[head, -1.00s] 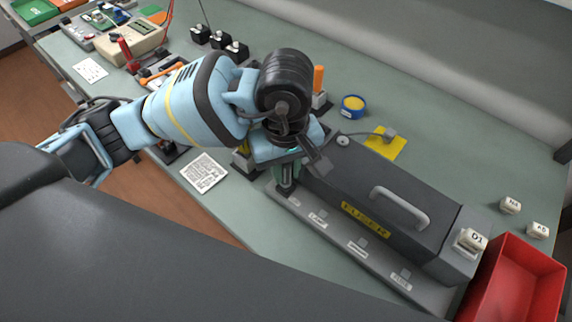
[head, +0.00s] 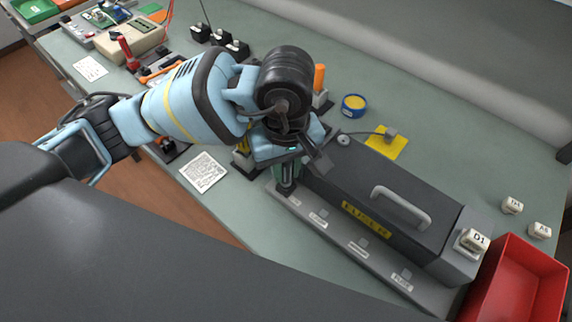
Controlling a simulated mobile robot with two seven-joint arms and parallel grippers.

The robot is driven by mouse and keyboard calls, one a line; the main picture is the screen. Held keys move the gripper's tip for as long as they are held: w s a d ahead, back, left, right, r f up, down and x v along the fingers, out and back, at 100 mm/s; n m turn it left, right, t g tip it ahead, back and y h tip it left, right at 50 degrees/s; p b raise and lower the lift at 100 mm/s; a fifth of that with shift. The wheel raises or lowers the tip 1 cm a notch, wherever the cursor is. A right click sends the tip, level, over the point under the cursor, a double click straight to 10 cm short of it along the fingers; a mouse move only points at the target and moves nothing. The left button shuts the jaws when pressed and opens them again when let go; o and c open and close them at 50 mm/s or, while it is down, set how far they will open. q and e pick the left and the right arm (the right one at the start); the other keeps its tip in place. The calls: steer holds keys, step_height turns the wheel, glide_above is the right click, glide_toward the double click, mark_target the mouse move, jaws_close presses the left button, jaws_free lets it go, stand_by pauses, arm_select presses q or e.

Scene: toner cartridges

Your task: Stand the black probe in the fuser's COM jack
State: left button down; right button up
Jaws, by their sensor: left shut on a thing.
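The fuser (head: 385,205) is a long dark grey box with a yellow label and a handle. A grey strip (head: 335,238) along its front side carries several small labelled jacks. My left gripper (head: 287,172) points down over the far left end of this strip, shut on the black probe (head: 287,188). The probe looks roughly upright, with its lower end at the leftmost jack. My gripper and the probe hide that jack, and I cannot tell how deep the tip sits. The label beside it is too small to read. My right gripper is not in view.
A red bin (head: 517,285) stands at the right end of the fuser, with a D1 block (head: 473,240) on that end. A printed sheet (head: 203,172) lies left.

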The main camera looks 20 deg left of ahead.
arm_select(q)
steer(key=shift+f, duration=0.2)
stand_by(0.6)
steer(key=c, duration=1.3)
jaws_free()
steer(key=shift+o, duration=0.5)
steer(key=shift+s+a, duration=0.1)
steer(key=shift+s, duration=0.05)
steer(key=shift+r, duration=0.1)
